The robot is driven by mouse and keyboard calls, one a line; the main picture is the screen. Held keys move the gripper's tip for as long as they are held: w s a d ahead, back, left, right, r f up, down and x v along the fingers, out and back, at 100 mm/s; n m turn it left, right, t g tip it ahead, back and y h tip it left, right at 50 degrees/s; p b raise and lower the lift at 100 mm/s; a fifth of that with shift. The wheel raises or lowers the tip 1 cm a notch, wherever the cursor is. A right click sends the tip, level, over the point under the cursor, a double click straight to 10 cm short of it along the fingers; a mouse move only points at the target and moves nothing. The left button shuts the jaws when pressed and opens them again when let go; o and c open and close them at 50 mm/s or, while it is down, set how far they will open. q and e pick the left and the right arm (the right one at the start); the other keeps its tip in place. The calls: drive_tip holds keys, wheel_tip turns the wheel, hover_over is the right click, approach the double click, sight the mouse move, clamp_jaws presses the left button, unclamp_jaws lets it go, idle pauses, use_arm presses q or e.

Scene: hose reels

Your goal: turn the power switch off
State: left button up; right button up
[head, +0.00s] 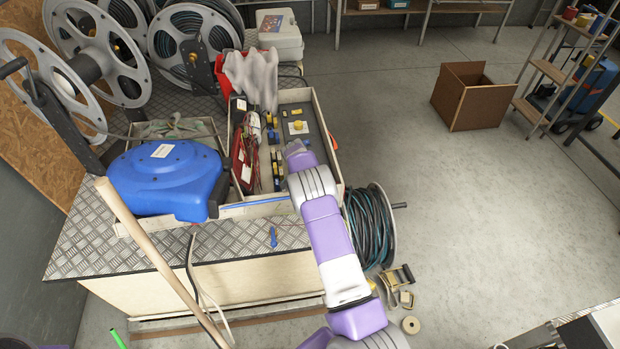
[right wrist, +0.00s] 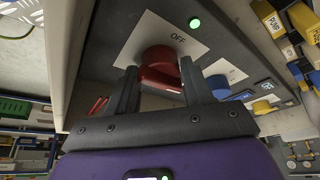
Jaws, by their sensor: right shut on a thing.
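The power switch is a red rotary knob (right wrist: 160,70) on a white plate (right wrist: 205,48) marked OFF, set in a dark panel, in the right wrist view. My right gripper (right wrist: 158,90) has its two dark fingers on either side of the knob and is shut on it. A green lamp (right wrist: 194,23) is lit beside the plate. In the head view my right gripper (head: 294,150) reaches the open box with the dark control panel (head: 312,118), and the red knob is hidden there. My left gripper is not in view.
Blue and yellow knobs (right wrist: 218,86) sit close beside the red one. A blue hose reel (head: 165,175) and a wooden pole (head: 150,250) stand left of my arm. A coiled hose reel (head: 370,225) is on the right. The floor beyond is clear up to a cardboard box (head: 472,98).

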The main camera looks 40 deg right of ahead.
drive_tip(key=shift+w+r+n, duration=0.1)
drive_tip(key=shift+r+n, duration=0.05)
drive_tip(key=shift+n, duration=0.25)
drive_tip(key=shift+c, duration=0.4)
